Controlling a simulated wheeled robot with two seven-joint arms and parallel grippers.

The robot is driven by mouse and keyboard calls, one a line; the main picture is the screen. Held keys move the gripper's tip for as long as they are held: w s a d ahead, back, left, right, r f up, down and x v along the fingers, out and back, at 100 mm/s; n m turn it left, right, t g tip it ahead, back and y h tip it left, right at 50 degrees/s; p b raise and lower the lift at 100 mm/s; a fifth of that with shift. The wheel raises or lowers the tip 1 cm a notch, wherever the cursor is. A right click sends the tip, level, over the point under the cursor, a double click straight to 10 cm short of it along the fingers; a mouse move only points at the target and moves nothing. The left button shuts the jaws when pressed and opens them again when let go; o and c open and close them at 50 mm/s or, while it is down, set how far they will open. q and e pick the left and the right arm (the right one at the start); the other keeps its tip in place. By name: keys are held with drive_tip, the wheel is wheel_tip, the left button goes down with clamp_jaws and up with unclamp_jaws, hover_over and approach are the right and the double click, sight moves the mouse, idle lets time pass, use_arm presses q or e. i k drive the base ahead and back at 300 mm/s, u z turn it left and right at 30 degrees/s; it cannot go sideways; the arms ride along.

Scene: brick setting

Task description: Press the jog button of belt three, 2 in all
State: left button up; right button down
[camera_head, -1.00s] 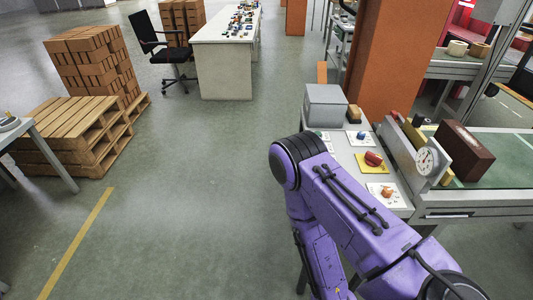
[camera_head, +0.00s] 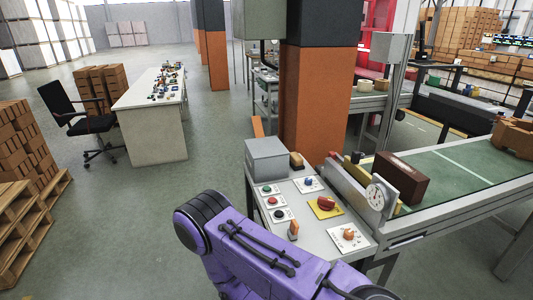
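A blue button (camera_head: 308,181) is at the back. A red rotary knob (camera_head: 326,203) sits on a yellow plate. An orange knob (camera_head: 347,233) and an orange-topped lever (camera_head: 293,230) are nearer the front. Labels are too small to read, so I cannot tell which is belt three's jog button. My purple arm crosses the desk's front left; neither gripper shows.
A grey box (camera_head: 266,160) stands at the desk's back. A round dial gauge (camera_head: 375,197) and a brown block (camera_head: 401,178) are beside the green belt (camera_head: 460,165). An orange pillar (camera_head: 315,100) rises behind.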

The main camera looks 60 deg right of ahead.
sight(279, 213)
drive_tip(key=i, duration=0.7)
drive_tip(key=z, duration=1.7)
